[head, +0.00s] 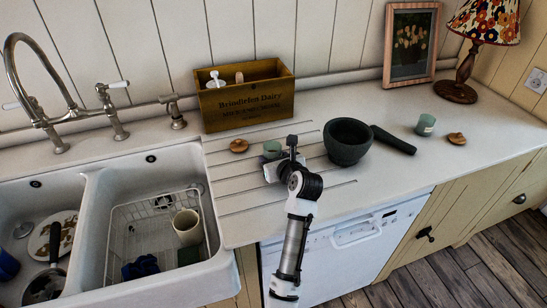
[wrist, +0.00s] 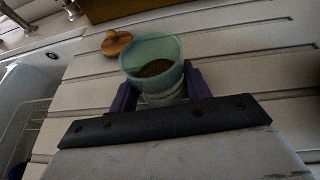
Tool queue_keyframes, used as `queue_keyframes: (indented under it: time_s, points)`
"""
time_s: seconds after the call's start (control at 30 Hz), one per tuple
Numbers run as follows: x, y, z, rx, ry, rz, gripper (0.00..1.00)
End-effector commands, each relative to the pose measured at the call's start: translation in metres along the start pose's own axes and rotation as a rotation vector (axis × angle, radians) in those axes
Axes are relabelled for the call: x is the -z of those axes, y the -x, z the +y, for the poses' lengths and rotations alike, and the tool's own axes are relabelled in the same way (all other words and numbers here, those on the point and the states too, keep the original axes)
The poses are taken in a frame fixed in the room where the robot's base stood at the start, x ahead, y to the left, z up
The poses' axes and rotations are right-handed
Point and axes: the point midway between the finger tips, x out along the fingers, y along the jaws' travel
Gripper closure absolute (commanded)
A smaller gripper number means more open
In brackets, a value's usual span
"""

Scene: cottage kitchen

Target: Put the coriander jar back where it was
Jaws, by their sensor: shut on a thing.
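My gripper (head: 283,164) is shut on an open, pale green jar (head: 272,149) over the grooved drainboard, left of the mortar. In the wrist view the green jar (wrist: 154,62) sits upright between my fingers (wrist: 160,95), with brownish-green contents inside. I cannot tell whether its base touches the board. A round wooden lid (head: 239,145) lies just left of it, also in the wrist view (wrist: 116,43). A second green jar (head: 426,125) with a pale label stands on the right counter, beside another wooden lid (head: 457,138). I cannot read which jar is coriander.
A dark stone mortar (head: 347,142) stands right of my gripper, with a dark pestle (head: 394,140) beside it. A wooden crate (head: 247,105) stands behind. The double sink (head: 92,190) is at left, holding a wire rack. A picture frame (head: 385,70) and lamp (head: 455,92) stand back right.

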Motion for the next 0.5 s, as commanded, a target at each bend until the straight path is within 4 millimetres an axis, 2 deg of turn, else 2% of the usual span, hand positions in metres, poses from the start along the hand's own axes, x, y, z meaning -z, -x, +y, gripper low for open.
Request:
queue_keyframes:
  time_s: [0.17,0.2,0.37,0.5]
  points:
    - [0.0034,-0.0013,0.0,0.0,0.0,0.001,0.76]
    - [0.0037,-0.0014,0.0,0.0,0.0,0.001,0.49]
    - [0.0033,-0.0013,-0.0001,0.0,0.0,0.001,0.3]
    - [0.0031,-0.0012,-0.0001,0.0,0.0,0.0,0.3]
